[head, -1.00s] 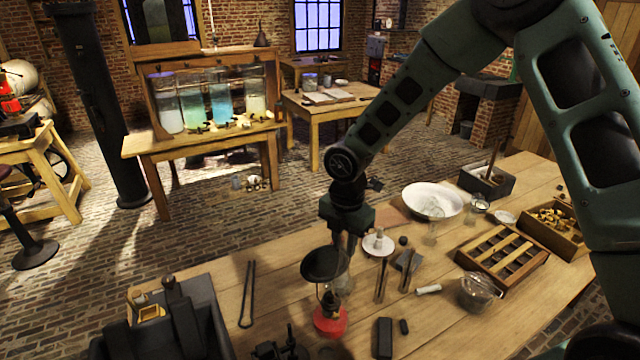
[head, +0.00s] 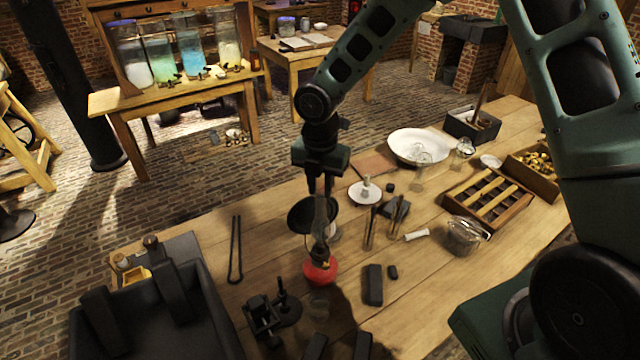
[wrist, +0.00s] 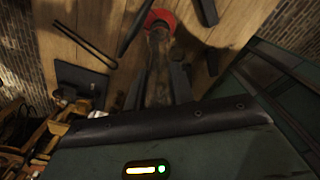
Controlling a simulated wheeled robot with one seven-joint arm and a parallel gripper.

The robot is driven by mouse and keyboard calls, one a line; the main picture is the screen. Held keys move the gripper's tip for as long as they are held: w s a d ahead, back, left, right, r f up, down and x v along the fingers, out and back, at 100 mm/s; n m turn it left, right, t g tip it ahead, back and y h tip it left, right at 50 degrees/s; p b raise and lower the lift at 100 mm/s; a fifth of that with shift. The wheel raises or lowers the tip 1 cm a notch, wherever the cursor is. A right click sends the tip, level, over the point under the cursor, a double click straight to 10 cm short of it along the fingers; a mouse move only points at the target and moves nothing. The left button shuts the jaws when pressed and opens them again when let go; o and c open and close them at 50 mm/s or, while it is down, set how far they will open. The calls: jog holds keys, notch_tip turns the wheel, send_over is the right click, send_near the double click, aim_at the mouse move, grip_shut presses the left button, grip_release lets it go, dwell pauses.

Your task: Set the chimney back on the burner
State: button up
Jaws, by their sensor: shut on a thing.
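The burner (head: 320,271) is a red, rounded lamp base with a dark collar, standing on the wooden bench. My gripper (head: 320,190) points down above it, shut on the clear glass chimney (head: 321,212). The chimney is upright and lines up over the burner's collar. In the wrist view the chimney (wrist: 158,82) runs between my two fingers toward the red burner (wrist: 160,20). I cannot tell whether its lower end touches the collar. A dark round disc (head: 303,217) is close behind the chimney on the left.
A dark stand (head: 286,308) is left of the burner, and a black block (head: 373,285) is to its right. A white dish (head: 365,192) and upright tools (head: 371,228) are behind. A black trough (head: 205,313) fills the front left.

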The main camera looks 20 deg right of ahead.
aim_at(320, 199)
jog(key=shift+f+b, duration=0.75)
jog(key=shift+f, duration=1.4)
dwell(2.4)
jog(key=o, duration=1.1)
jog(key=shift+c, duration=0.2)
jog(key=shift+r, duration=0.1)
notch_tip(320, 199, up, 17)
jog(key=b, duration=0.3)
jog(key=shift+r, duration=0.2)
jog(key=s+a+f+m+b, duration=0.2)
jog(key=s+m, duration=0.4)
jog(key=s, duration=0.3)
jog(key=s+a+f+m+b, duration=0.2)
jog(key=s+f+m+b, duration=0.2)
jog(key=s+f+m, duration=0.3)
jog(key=s+a+f+m+b, duration=0.2)
jog(key=s+m, duration=0.4)
jog(key=s, duration=0.6)
notch_tip(320, 199, down, 3)
jog(key=shift+r+m+y+b, duration=0.15)
jog(key=shift+m+y+b, duration=0.15)
jog(key=shift+b, duration=0.5)
